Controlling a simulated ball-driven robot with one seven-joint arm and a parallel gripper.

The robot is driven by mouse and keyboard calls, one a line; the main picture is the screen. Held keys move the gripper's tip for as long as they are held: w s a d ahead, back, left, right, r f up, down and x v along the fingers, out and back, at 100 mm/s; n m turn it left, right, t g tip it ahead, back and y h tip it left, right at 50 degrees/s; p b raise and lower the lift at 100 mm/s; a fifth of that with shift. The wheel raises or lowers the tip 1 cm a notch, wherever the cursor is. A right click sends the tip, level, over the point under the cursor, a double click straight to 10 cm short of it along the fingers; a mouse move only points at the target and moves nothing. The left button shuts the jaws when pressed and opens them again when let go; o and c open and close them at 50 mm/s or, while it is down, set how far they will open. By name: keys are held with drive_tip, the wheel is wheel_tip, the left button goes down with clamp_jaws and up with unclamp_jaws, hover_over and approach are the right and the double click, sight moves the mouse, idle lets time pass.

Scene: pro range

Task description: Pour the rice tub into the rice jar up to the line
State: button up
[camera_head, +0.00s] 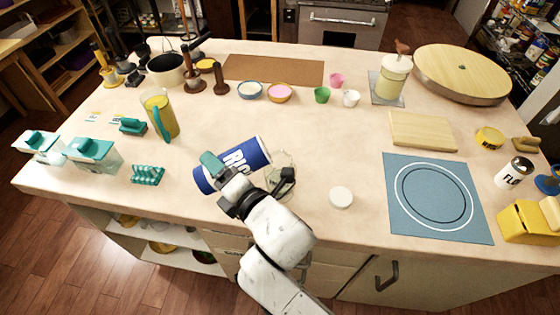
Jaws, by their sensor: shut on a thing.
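The blue rice tub (249,153), with white lettering that starts "RIC", is tipped far over on its side. Its right, white-rimmed end is at the clear glass jar (283,160), which I take to be the rice jar. My gripper (222,178) is shut on the tub near its left part and covers some of it. I cannot make out the fill line, the rice level or any falling rice.
A round white lid (341,197) lies right of the jar. A teal rack (147,175) and a yellow jug with a teal handle (160,115) stand to the left. A blue mat (438,234) lies at the right. The counter behind the tub is mostly clear.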

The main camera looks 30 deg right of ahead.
sight(224, 159)
drive_tip(key=shift+d+r+m+t+p, duration=0.4)
drive_tip(key=shift+d+r+m+p, duration=0.2)
drive_tip(key=shift+r+m, duration=0.25)
idle(1.6)
drive_tip(key=shift+d+r+m+y, duration=0.1)
drive_tip(key=shift+r+m+y, duration=0.2)
drive_tip(key=shift+r+m, duration=0.2)
idle(1.4)
